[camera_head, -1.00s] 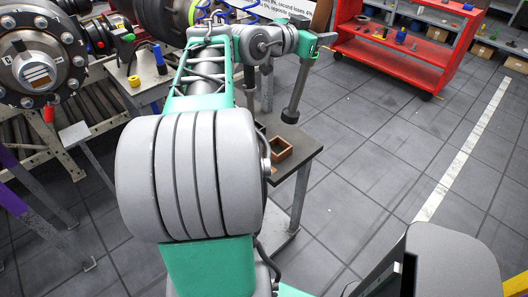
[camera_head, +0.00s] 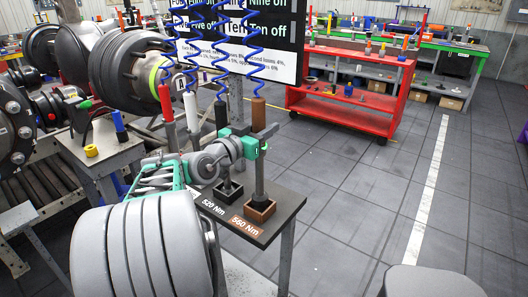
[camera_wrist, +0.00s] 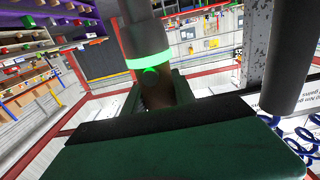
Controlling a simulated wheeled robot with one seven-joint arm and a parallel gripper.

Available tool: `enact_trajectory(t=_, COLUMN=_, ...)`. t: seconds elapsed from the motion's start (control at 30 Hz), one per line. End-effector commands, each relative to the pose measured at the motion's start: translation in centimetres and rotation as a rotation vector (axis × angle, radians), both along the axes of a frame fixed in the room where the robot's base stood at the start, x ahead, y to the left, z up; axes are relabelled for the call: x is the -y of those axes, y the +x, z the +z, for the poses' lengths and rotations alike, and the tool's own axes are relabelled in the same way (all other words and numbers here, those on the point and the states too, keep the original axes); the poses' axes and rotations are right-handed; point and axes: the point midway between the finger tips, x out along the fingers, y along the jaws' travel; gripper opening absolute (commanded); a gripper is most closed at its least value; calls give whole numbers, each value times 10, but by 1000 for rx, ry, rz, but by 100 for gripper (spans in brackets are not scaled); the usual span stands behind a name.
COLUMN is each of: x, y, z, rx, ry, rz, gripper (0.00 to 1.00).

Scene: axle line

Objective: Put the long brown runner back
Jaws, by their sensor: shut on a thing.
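The long brown runner has a brown top (camera_head: 258,114) and a long grey shaft (camera_head: 259,178). It hangs upright below a blue coil. My teal gripper (camera_head: 259,147) is shut on it just below the brown part. Its lower end is at the open brown box (camera_head: 260,210) beside the 560 Nm label (camera_head: 247,226); I cannot tell whether it is fully seated. In the wrist view, a grey body with a lit green ring (camera_wrist: 149,62) and a brown part (camera_wrist: 158,97) are between my dark green jaws (camera_wrist: 155,90).
A black-topped runner (camera_head: 221,116) stands close left, with its dark box (camera_head: 230,190) on the same stand (camera_head: 280,207). White (camera_head: 190,110) and red (camera_head: 166,103) runners are farther left.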

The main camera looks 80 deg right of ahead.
Motion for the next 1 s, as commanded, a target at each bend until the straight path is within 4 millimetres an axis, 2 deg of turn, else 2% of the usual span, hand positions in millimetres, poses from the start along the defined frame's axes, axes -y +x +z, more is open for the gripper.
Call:
enact_trajectory(t=0.23, x=0, y=0, z=-47, rx=-4, ry=15, rz=0, gripper=0)
enact_trajectory(t=0.47, x=0, y=-1, z=-53, rx=-3, ry=16, rz=0, gripper=0)
enact_trajectory(t=0.5, x=0, y=-1, z=-56, rx=-5, ry=23, rz=0, gripper=35)
enact_trajectory(t=0.73, x=0, y=-3, z=-48, rx=-2, ry=10, rz=-4, gripper=53)
enact_trajectory(t=1.0, x=0, y=-3, z=-44, rx=-1, ry=4, rz=-5, gripper=53)
